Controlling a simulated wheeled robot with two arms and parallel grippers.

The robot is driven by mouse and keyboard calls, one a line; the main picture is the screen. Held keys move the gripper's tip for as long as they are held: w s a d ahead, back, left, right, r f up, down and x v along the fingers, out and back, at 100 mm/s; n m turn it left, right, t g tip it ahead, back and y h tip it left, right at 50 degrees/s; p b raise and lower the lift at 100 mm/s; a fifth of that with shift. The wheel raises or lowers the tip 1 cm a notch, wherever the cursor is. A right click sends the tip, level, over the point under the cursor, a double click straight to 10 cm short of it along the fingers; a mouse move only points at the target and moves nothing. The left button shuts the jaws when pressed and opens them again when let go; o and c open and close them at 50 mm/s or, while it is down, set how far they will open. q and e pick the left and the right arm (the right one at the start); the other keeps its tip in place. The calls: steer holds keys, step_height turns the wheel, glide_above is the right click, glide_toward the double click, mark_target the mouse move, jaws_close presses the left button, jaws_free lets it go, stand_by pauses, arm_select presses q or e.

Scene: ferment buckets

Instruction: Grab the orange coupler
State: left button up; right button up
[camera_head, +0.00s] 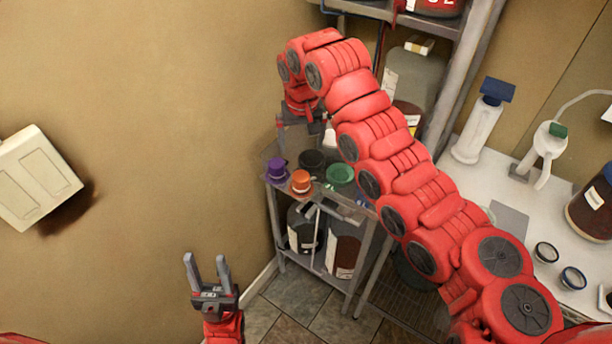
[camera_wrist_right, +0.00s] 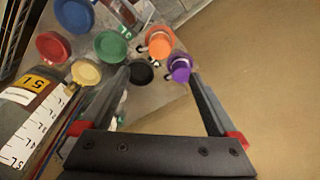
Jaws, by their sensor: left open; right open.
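The orange coupler (camera_head: 301,181) stands on the top of a small metal shelf cart, beside a purple coupler (camera_head: 277,167). In the right wrist view the orange coupler (camera_wrist_right: 159,40) shows ahead, with the purple coupler (camera_wrist_right: 180,68) nearer to my right finger. My right gripper (camera_wrist_right: 165,80) is open and empty above the cart top, apart from the orange coupler; in the head view it (camera_head: 303,138) hangs below the raised right arm, over the cart's far side. My left gripper (camera_head: 206,262) is open and empty, pointing up at the lower left, away from the cart.
Black (camera_wrist_right: 141,72), green (camera_wrist_right: 111,46), yellow (camera_wrist_right: 86,72), red (camera_wrist_right: 53,46) and blue (camera_wrist_right: 74,14) round pieces stand close by. A marked container (camera_wrist_right: 32,110) is at the left. Dark bottles (camera_head: 343,247) fill the cart's lower shelf. A wall borders the cart's left.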

mark_target(301, 177)
steer(key=f, duration=0.7)
steer(key=w+f, duration=0.1)
steer(key=f, duration=0.2)
steer(key=shift+w+a+f, duration=0.1)
steer(key=shift+a+f, duration=0.05)
steer(key=shift+a, duration=0.1)
steer(key=shift+f, duration=0.15)
steer(key=shift+w+d+f+p, duration=0.15)
steer(key=shift+f+p, duration=0.1)
steer(key=shift+p, duration=0.2)
steer(key=f+p, duration=0.2)
steer(key=f, duration=0.1)
steer(key=shift+w+f, duration=0.2)
steer(key=shift+f, duration=0.05)
steer(key=shift+w+f, duration=0.1)
steer(key=shift+f, duration=0.55)
jaws_close()
